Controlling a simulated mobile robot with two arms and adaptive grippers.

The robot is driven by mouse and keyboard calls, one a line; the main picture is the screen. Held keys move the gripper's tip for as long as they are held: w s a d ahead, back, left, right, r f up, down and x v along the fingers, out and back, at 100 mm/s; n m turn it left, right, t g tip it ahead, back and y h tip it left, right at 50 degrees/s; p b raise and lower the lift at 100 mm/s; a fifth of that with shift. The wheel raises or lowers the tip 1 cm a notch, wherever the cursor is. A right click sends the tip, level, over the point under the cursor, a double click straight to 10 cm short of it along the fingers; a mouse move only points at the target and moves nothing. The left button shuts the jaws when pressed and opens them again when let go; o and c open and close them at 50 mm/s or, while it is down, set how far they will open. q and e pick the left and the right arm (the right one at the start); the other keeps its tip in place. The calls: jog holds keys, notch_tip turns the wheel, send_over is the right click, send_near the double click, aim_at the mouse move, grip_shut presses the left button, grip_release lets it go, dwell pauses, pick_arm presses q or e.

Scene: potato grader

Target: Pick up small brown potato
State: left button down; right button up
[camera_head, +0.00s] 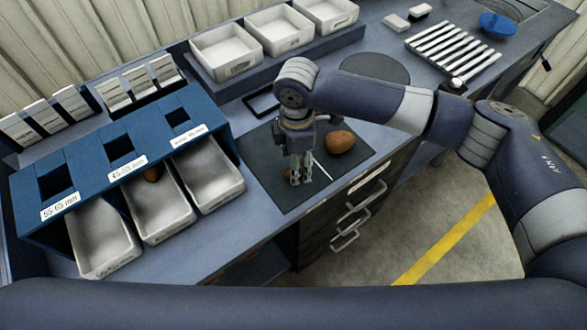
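A brown potato (340,142) lies on the dark mat (283,199) in the head view. My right gripper (301,180) points down over the mat, to the left of and nearer than this potato, and looks apart from it. Another brown potato (152,174) is partly hidden under the blue sizing frame (85,168), at the back of the middle bin (163,212). My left gripper is not in view.
White bins stand under the frame, left (101,238) and right (211,174) of the middle one. Several white trays (226,51) stand on a raised shelf behind. A slatted rack (453,50) and a blue bowl (497,24) are at back right. Drawer handles (357,216) stick out in front.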

jog(key=shift+a+f+p, duration=0.15)
jog(key=shift+f+p, duration=0.05)
jog(key=shift+f, duration=0.65)
jog(key=shift+a+f+p, duration=0.1)
jog(key=shift+f+p, duration=0.05)
jog(key=shift+f, duration=0.7)
jog(key=c, duration=1.1)
jog(key=shift+r, duration=0.15)
